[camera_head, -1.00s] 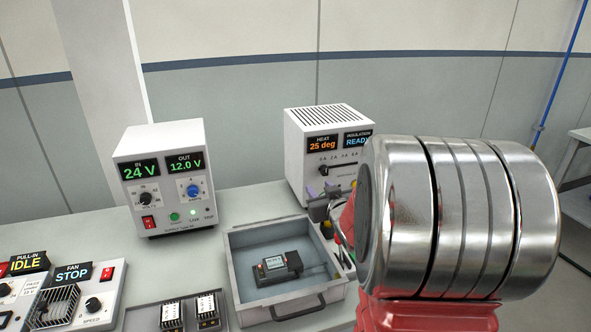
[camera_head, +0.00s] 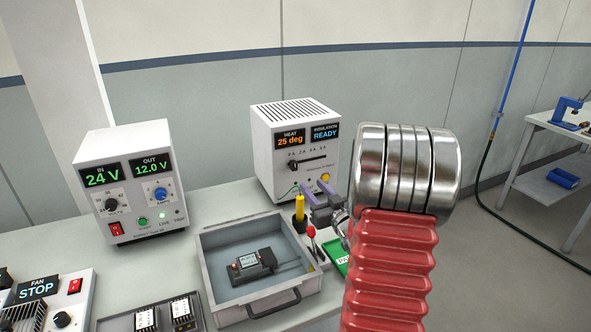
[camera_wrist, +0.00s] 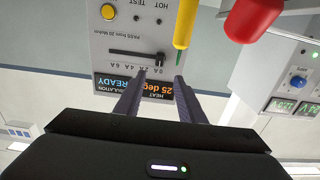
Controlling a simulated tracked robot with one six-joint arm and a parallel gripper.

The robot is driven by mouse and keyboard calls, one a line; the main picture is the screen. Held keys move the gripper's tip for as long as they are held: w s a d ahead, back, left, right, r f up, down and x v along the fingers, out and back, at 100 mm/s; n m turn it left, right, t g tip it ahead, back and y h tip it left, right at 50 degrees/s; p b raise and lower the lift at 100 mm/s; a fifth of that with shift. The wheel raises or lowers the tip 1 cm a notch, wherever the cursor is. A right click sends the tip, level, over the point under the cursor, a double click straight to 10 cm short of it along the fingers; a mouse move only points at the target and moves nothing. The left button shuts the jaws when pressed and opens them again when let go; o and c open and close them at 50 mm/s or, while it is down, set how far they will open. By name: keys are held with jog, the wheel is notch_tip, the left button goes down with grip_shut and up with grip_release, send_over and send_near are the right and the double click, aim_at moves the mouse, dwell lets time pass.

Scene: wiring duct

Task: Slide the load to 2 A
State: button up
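The load box (camera_head: 262,160) is white, with HEAT 25 deg and INSULATION READY displays, at the back of the bench. Its black slider knob (camera_head: 293,165) is at the left, 0 A end of its slot. In the wrist view the box is upside down, and the knob (camera_wrist: 160,58) is near the slot's right end. My gripper (camera_head: 318,193) is open and empty, in front of the box's lower right. In the wrist view my gripper's fingertips (camera_wrist: 159,76) lie apart, below the knob in the picture. I cannot tell the exact gap to the panel.
A yellow-handled tool (camera_head: 300,208) and a red-handled tool (camera_head: 311,232) stand close to my gripper. A grey open tray (camera_head: 222,288) with a small black module sits in front. A supply box (camera_head: 130,170) showing 24 V in and 12.0 V out stands left.

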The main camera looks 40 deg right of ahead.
aim_at(295, 167)
jog(key=x, duration=1.3)
jog(key=shift+w+d, duration=0.1)
jog(key=shift+w, duration=0.2)
grip_shut()
